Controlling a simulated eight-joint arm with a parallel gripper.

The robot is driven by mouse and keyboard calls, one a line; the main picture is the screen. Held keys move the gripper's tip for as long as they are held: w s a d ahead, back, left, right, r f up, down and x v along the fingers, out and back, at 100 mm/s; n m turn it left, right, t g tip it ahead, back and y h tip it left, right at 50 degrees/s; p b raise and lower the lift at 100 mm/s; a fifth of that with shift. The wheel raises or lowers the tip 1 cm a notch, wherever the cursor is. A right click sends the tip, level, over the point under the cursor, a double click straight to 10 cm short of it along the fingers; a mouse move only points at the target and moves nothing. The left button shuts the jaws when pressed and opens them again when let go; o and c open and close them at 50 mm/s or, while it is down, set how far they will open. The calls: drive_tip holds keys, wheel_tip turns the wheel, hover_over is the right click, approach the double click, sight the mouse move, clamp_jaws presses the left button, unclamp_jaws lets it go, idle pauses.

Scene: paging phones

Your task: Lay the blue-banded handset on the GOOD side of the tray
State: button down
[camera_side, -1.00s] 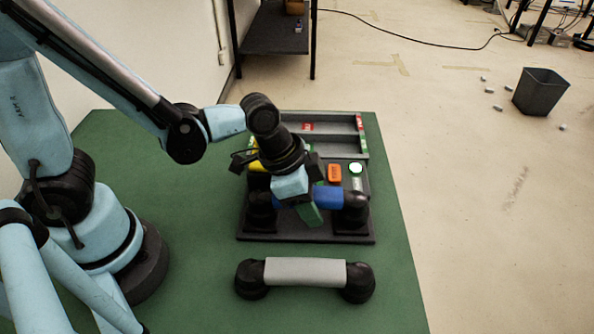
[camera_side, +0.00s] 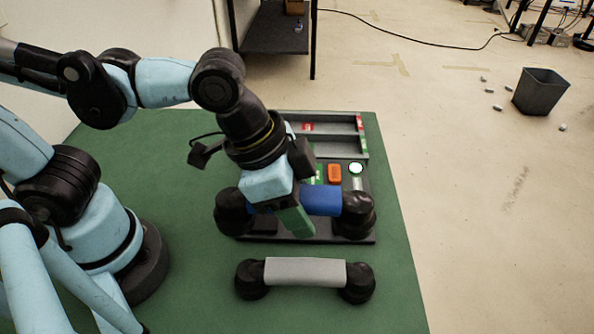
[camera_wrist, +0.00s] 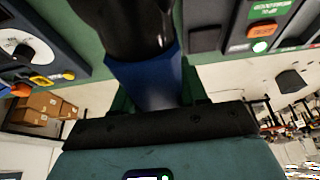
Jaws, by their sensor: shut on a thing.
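The blue-banded handset (camera_side: 321,201) has black rounded ends and a blue middle. My gripper (camera_side: 294,212) is shut on its blue band, and my fingers hide part of it. The handset appears raised in front of the dark phone base. In the wrist view the blue band (camera_wrist: 150,84) lies between my green fingers, with one black end (camera_wrist: 122,28) beyond. The grey tray (camera_side: 335,134) lies behind the base, with red and green labels; my arm hides its left part, and I cannot read which side is GOOD.
A grey-banded handset (camera_side: 306,271) lies on the green table (camera_side: 400,290) in front. The base carries an orange button (camera_side: 334,173) and a lit green-white button (camera_side: 356,169). Right of the base, a strip of table is clear.

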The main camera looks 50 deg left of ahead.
drive_tip(key=w+a+r+n+y, duration=0.1)
drive_tip(key=w+a+r+n, duration=0.15)
drive_tip(key=a, duration=0.45)
drive_tip(key=w+a+r+n+t+y, duration=0.1)
drive_tip(key=w+a+n, duration=0.3)
drive_tip(key=a, duration=0.2)
drive_tip(key=w+a+r+n+y, duration=0.1)
drive_tip(key=w+a+r+n, duration=0.2)
drive_tip(key=a, duration=0.4)
wheel_tip(320, 180, up, 4)
drive_tip(key=w, duration=0.1)
drive_tip(key=w+m+h, duration=0.3)
drive_tip(key=w+m, duration=0.6)
drive_tip(key=w, duration=0.2)
drive_tip(key=shift+m+g, duration=0.25)
drive_tip(key=shift+g, duration=0.25)
drive_tip(key=shift+d+f, duration=0.2)
drive_tip(key=shift+f, duration=5)
drive_tip(key=shift+d+f, duration=0.15)
drive_tip(key=shift+f, duration=5)
drive_tip(key=shift+w+f, duration=0.1)
drive_tip(key=shift+f, duration=0.45)
